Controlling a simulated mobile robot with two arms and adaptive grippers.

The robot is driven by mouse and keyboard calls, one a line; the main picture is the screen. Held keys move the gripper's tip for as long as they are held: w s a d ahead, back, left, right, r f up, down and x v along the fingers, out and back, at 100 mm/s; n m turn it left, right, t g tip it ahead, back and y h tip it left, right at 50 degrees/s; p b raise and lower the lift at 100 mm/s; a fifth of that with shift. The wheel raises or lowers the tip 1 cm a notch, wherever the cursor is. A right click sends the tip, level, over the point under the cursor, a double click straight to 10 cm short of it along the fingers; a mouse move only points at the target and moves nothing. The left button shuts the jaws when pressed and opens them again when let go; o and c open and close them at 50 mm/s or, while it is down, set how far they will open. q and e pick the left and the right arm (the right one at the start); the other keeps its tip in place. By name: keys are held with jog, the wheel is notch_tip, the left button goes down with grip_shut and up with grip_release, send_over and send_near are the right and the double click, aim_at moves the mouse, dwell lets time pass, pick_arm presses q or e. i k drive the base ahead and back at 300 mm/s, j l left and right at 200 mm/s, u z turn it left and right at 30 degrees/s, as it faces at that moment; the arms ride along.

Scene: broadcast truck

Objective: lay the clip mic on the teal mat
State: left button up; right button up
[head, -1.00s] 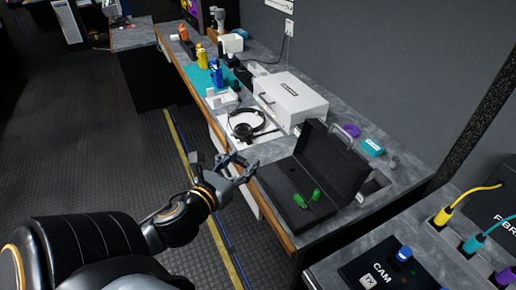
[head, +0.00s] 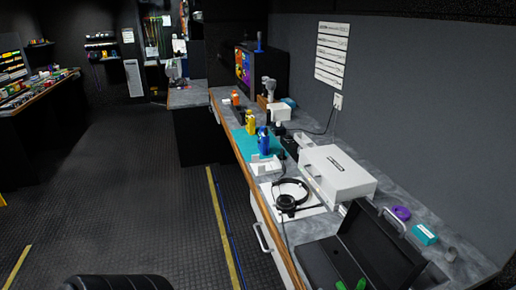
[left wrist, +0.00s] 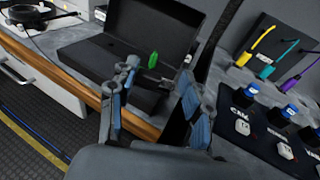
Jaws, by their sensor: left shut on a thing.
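The teal mat (head: 239,141) lies on the long counter in the head view, with a yellow item (head: 250,123) and a blue item (head: 263,140) standing at its right side. My left gripper (left wrist: 157,98) shows only in the left wrist view, in front of the open black case (left wrist: 145,35). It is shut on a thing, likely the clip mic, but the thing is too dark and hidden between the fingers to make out. I see no clip mic elsewhere. My right gripper is in no view.
Headphones (head: 289,201) on a white sheet and a white box (head: 337,174) lie between the mat and the black case (head: 378,249). A white block (head: 265,166) sits at the mat's near edge. Open floor (head: 120,190) runs along the counter's left.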

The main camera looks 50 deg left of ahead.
aim_at(244, 144)
jog(key=i+j, duration=0.1)
jog(key=j, duration=0.35)
jog(key=i+j, duration=0.1)
jog(key=j, duration=0.35)
jog(key=i+j, duration=0.15)
jog(key=j, duration=0.3)
jog(key=i+j, duration=0.1)
jog(key=j, duration=0.35)
jog(key=i+j, duration=0.1)
jog(key=j, duration=0.4)
jog(key=i+j, duration=0.1)
jog(key=j, duration=0.35)
jog(key=i+j, duration=0.15)
jog(key=j, duration=0.3)
jog(key=i+j, duration=0.1)
jog(key=j, duration=0.35)
